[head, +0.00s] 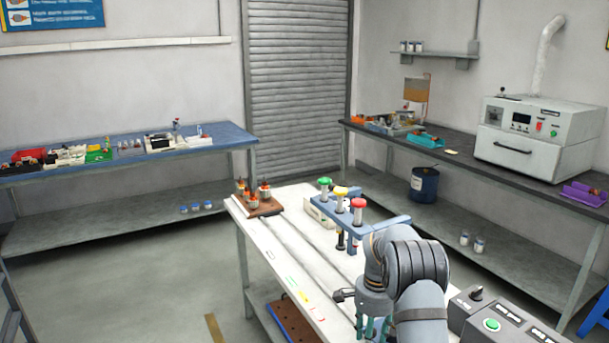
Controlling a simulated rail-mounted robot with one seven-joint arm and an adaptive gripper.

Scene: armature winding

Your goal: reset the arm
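My grey arm reaches in from the bottom edge, right of centre, over the white workbench (290,255). Its end bends down at the bench's right side. My gripper (372,324) appears as greenish finger-like parts pointing down at the lower picture edge. Its tips are small and partly cut off, so I cannot tell if it is open or shut. I see no object clearly held in it.
A blue rack (380,222) with green, yellow and red-topped tools stands on the bench close behind my arm. A wooden block with copper-coloured parts (262,206) sits at the bench's far left. A control box (500,322) is right of my arm. The bench's left front is mostly clear.

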